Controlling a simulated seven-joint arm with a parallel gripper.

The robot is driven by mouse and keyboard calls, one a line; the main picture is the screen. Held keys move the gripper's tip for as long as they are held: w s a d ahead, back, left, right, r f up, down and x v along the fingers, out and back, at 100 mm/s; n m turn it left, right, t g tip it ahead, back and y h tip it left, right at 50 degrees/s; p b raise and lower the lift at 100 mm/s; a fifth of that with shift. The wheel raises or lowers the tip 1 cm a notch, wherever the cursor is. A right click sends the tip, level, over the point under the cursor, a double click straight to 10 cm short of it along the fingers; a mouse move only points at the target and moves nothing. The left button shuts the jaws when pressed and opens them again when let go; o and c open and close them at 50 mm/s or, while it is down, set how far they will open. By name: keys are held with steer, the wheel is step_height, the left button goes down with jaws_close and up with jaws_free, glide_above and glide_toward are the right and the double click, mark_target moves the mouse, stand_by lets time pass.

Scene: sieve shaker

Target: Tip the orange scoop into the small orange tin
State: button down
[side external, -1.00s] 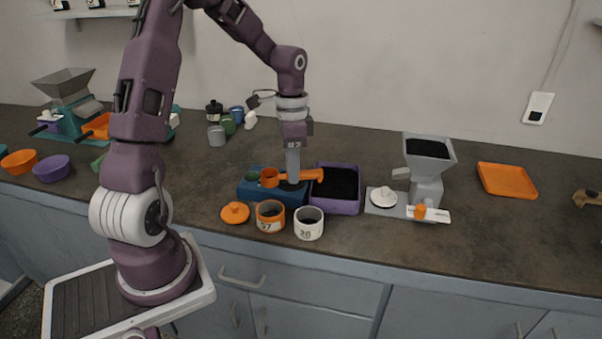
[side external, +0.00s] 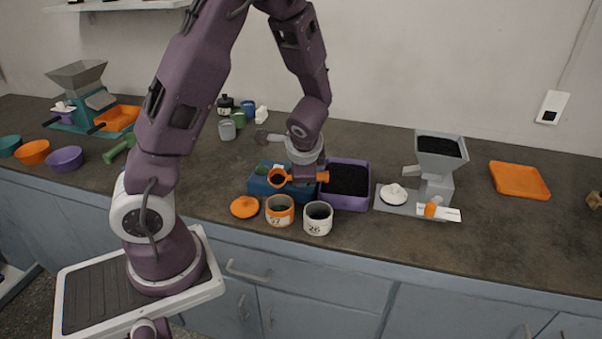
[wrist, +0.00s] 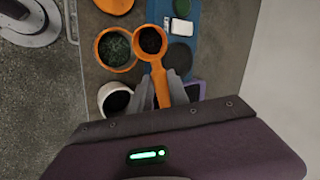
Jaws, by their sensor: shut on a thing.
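My gripper (side external: 307,178) is shut on the handle of the orange scoop (side external: 278,177). In the side view the scoop's round cup hangs left of the gripper, its mouth turned partly towards the camera. In the wrist view the scoop (wrist: 151,42) holds dark grains. The small orange tin (side external: 279,213) stands open on the counter, below and in front of the scoop. In the wrist view the tin (wrist: 100,48) has dark greenish material inside, and the scoop's cup appears just right of its rim. The exact height gap is unclear.
A white tin (side external: 318,225) stands right of the orange tin, and an orange lid (side external: 244,207) lies left. A blue box (side external: 259,187) and a purple tray (side external: 345,203) of dark grains stand behind. A grey hopper device (side external: 436,165) is further right.

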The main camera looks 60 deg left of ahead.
steer(key=t+y, duration=0.2)
steer(key=y, duration=0.2)
steer(key=d+t+y, duration=0.1)
steer(key=y, duration=0.3)
steer(key=s+d+t+y, duration=0.1)
steer(key=t+y, duration=0.1)
steer(key=y, duration=0.2)
steer(key=shift+d+t, duration=0.25)
steer(key=shift+t, duration=0.05)
stand_by(0.4)
steer(key=shift+w+a+r+g+h, duration=0.1)
steer(key=shift+a+r+g+h, duration=0.2)
steer(key=shift+h, duration=0.55)
steer(key=shift+w+a+r+g+h, duration=0.1)
steer(key=shift+r+g+h, duration=0.3)
steer(key=shift+h, duration=0.45)
steer(key=shift+f, duration=0.1)
steer(key=shift+w+a+r+g+h, duration=0.15)
steer(key=shift+r+g+h, duration=0.15)
steer(key=shift+h, duration=0.4)
steer(key=shift+s+a+r+g+h, duration=0.1)
steer(key=shift+r+g+h, duration=0.15)
steer(key=shift+g+h, duration=0.35)
steer(key=shift+w+a+r+g+h, duration=0.15)
steer(key=shift+r+g+h, duration=0.1)
steer(key=shift+h, duration=0.55)
